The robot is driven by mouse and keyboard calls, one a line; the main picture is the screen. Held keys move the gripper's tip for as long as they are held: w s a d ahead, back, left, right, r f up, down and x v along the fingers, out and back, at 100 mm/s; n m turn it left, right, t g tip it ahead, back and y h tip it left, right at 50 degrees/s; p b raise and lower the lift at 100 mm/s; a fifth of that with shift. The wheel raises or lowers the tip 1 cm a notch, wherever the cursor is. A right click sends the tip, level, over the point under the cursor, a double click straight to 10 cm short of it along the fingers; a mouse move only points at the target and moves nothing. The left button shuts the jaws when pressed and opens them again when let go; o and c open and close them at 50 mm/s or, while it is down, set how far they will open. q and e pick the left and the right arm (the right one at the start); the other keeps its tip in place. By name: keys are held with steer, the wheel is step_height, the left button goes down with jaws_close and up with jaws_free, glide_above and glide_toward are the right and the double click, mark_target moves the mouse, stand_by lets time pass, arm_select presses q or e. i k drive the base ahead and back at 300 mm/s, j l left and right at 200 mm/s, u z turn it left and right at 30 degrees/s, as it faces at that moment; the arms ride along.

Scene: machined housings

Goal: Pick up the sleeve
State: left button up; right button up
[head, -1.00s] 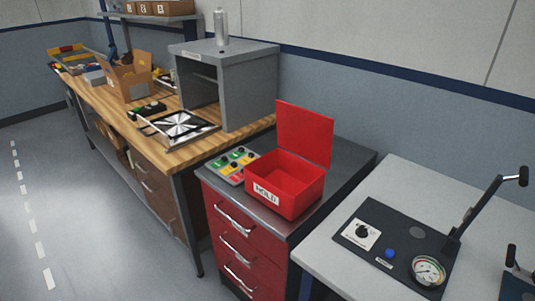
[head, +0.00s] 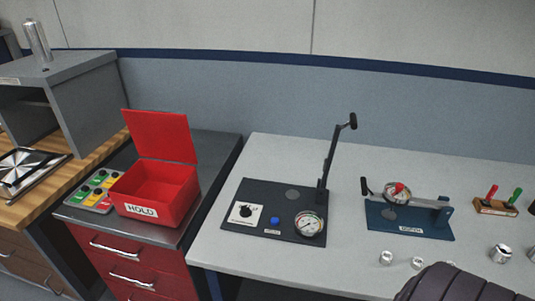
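Several small silver metal parts stand on the white table at the lower right of the head view. One small part (head: 385,258) and another (head: 417,263) stand close together. A larger round part (head: 500,253) stands further right, and one more is cut by the right edge. I cannot tell which of them is the sleeve. Neither gripper can be seen.
The white table (head: 270,165) carries a black lever-and-gauge plate (head: 265,221), a blue gauge fixture (head: 410,220) and a holder (head: 495,208) with red and green handles. A red open HOLD box (head: 150,211) and a button panel (head: 95,190) stand on the red drawer cabinet.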

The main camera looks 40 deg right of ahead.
mark_target(500, 253)
steer(key=z, duration=3)
steer(key=i+l, duration=0.3)
steer(key=l, duration=0.15)
steer(key=i+l+u, duration=0.15)
steer(key=i+l, duration=0.2)
steer(key=l, duration=0.1)
